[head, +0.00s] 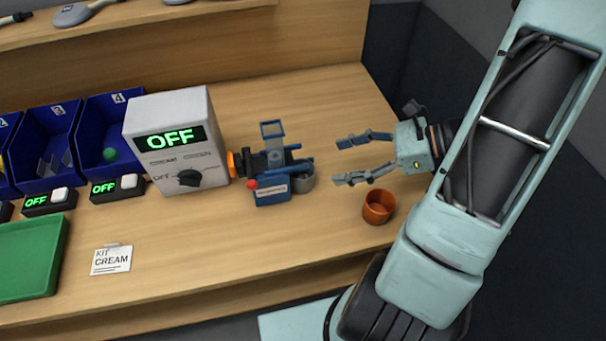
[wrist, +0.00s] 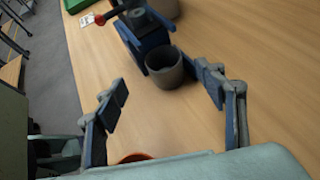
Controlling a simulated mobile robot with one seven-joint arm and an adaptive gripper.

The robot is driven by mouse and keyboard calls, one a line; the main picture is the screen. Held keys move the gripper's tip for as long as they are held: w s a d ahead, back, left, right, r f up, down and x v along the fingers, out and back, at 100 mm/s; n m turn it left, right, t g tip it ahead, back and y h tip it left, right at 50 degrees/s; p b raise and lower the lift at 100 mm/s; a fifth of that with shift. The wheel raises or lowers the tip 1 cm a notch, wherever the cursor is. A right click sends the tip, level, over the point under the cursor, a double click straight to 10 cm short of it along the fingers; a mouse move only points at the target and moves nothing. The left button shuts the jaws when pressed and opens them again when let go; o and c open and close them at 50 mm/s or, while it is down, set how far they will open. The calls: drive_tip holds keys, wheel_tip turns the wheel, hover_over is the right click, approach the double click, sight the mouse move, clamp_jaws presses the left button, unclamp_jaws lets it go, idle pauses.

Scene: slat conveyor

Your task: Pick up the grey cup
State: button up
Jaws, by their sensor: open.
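The grey cup (head: 304,182) stands upright on the wooden table, close against the right side of a blue device (head: 272,190), which partly hides it in the head view. In the wrist view the grey cup (wrist: 165,70) shows its open rim, ahead of my gripper and beside the blue device (wrist: 148,38). I cannot tell whether the two touch. My gripper (head: 339,162) is open and empty, to the right of the cup, with its fingers pointing left at it. In the wrist view the cup appears between and just beyond the fingertips (wrist: 160,79).
An orange cup (head: 378,208) stands below my gripper, near the table's front. A white box reading OFF (head: 180,150) stands left of the blue device. Blue bins (head: 50,140) and a green tray (head: 32,260) lie farther left. The table behind my gripper is clear.

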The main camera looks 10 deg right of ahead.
sight(310, 168)
drive_tip(key=shift+f+p+x, duration=0.15)
drive_tip(key=shift+p+x, duration=0.15)
drive_tip(key=shift+x, duration=2)
drive_tip(key=shift+f+p+x, duration=0.1)
drive_tip(key=shift+p+x, duration=0.15)
drive_tip(key=shift+x, duration=2.1)
drive_tip(key=shift+d, duration=0.2)
drive_tip(key=c, duration=1.2)
